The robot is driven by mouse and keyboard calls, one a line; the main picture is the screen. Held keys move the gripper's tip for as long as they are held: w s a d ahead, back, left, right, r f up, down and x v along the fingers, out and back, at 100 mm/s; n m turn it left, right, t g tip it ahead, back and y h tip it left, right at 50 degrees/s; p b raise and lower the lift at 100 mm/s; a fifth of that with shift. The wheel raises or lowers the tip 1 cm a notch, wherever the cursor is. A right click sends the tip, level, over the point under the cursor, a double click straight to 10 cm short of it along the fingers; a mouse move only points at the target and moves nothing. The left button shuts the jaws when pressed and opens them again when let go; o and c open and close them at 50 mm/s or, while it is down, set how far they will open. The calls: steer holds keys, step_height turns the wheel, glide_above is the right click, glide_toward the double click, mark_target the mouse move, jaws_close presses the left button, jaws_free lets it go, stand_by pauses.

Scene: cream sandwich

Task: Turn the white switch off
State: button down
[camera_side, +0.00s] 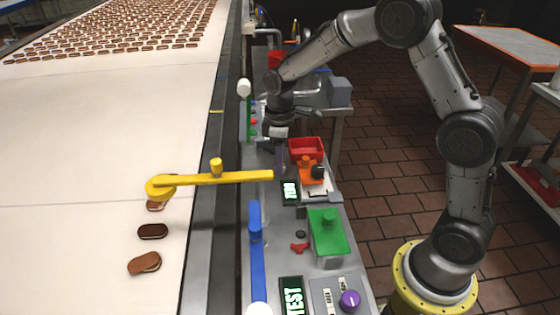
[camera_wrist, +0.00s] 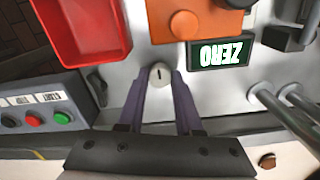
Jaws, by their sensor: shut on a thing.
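The white switch (camera_wrist: 160,76) is a small round white knob with a short dark mark, set on the grey metal panel in the wrist view. My gripper (camera_wrist: 161,88) has its two dark purple fingers on either side of the knob, shut on it. In the side view my gripper (camera_side: 279,168) points down at the counter behind the yellow arm's end. There the white switch is hidden by the fingers.
A red bin (camera_side: 305,147), an orange block (camera_side: 310,170) and a lit display (camera_side: 290,191) stand close to my gripper. The yellow arm (camera_side: 215,180) reaches across from the conveyor (camera_side: 90,110). A button box (camera_wrist: 40,115) is at left in the wrist view.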

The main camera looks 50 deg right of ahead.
steer(key=shift+r+n, duration=0.1)
steer(key=shift+n, duration=0.2)
steer(key=c, duration=0.6)
jaws_free()
